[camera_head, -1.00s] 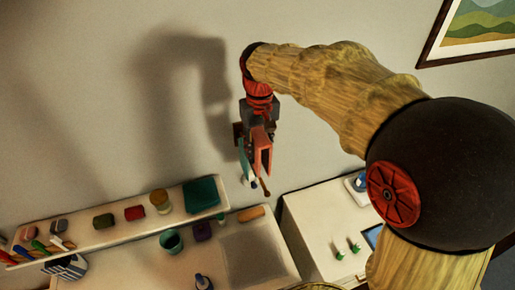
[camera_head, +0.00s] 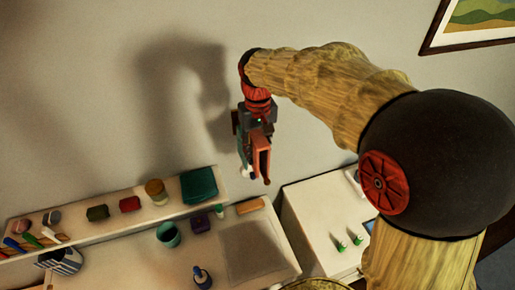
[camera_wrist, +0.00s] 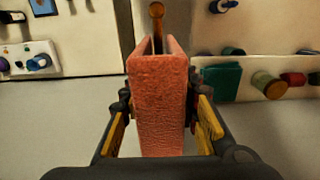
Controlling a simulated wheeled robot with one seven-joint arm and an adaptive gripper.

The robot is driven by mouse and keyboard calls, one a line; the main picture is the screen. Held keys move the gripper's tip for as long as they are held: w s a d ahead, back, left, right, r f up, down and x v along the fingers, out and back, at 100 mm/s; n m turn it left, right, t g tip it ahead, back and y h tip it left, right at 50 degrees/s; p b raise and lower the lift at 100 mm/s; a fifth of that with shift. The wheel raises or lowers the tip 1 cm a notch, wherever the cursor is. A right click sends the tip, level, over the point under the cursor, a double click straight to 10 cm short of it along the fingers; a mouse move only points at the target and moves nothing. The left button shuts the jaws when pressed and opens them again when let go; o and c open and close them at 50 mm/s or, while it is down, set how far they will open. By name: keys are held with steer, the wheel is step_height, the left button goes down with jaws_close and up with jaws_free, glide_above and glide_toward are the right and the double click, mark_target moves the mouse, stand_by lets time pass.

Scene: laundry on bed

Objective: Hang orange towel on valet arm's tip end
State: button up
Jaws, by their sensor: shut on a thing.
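My gripper (camera_wrist: 160,115) is shut on the orange towel (camera_wrist: 158,100), a folded salmon-orange piece whose two layers stand apart with a gap between them. In the head view the towel (camera_head: 262,160) hangs below my gripper (camera_head: 255,140), high in front of the wall. A brown rod with a rounded end, seemingly the valet arm's tip (camera_wrist: 157,10), shows in the wrist view beyond the towel, in line with its gap. In the head view it seems to peek out at the towel's lower end. The rest of the valet is hidden, and I cannot tell whether towel and rod touch.
A wall shelf (camera_head: 105,228) with small boxes and jars is below left. Under it is a white desk (camera_head: 190,270) with a teal cup (camera_head: 168,234). A white cabinet (camera_head: 315,215) stands below right. A framed picture (camera_head: 475,25) hangs upper right.

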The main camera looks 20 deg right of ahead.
step_height(320, 180, down, 9)
steer(key=b, duration=0.5)
stand_by(0.5)
steer(key=o, duration=1.2)
steer(key=shift+o, duration=0.2)
step_height(320, 180, up, 12)
steer(key=shift+w, duration=0.1)
